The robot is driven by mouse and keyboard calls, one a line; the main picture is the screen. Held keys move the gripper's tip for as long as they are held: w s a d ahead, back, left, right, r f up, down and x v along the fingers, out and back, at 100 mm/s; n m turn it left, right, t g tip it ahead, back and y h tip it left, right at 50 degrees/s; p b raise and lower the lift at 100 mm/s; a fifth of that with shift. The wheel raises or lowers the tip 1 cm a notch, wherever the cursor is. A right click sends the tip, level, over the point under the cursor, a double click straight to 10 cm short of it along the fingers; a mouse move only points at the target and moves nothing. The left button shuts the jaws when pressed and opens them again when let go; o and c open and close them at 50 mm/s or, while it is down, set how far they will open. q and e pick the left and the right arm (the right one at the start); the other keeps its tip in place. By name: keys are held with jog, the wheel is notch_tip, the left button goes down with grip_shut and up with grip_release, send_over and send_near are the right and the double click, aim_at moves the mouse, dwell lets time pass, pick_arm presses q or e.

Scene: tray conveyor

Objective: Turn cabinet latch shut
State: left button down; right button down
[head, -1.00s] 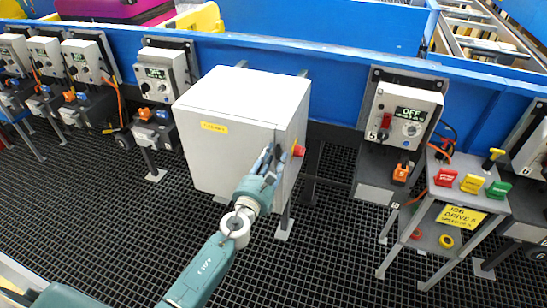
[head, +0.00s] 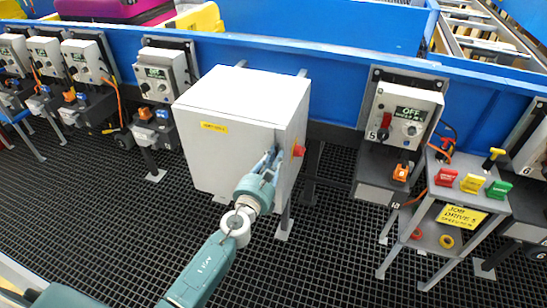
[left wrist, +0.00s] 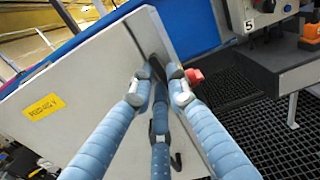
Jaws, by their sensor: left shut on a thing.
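The white cabinet (head: 225,100) stands against the blue conveyor side with its door closed or nearly so. It carries a yellow label (head: 214,127) on its front. My left gripper (head: 270,160) is at the front's right edge, with its fingertips against the cabinet. In the left wrist view, the fingers close around a dark latch handle (left wrist: 157,68), which they partly hide. The latch itself is mostly hidden by the fingers in the head view. My right gripper is in neither view.
A red knob (head: 299,150) sticks out of the cabinet's right side, close to my left fingers. A control box (head: 403,112) hangs farther right. A small stand (head: 440,240) with coloured tags is beyond it. Dark grating floor lies in front.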

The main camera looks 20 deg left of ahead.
pick_arm(q)
jog(key=shift+d+f+n+b, duration=0.15)
jog(key=shift+n+b, duration=0.55)
jog(key=shift+n, duration=3.5)
jog(key=shift+d+f+n+b, duration=0.1)
jog(key=shift+n+b, duration=0.55)
jog(key=shift+n, duration=3.55)
jog(key=c, duration=1.7)
grip_release()
jog(key=shift+s, duration=0.1)
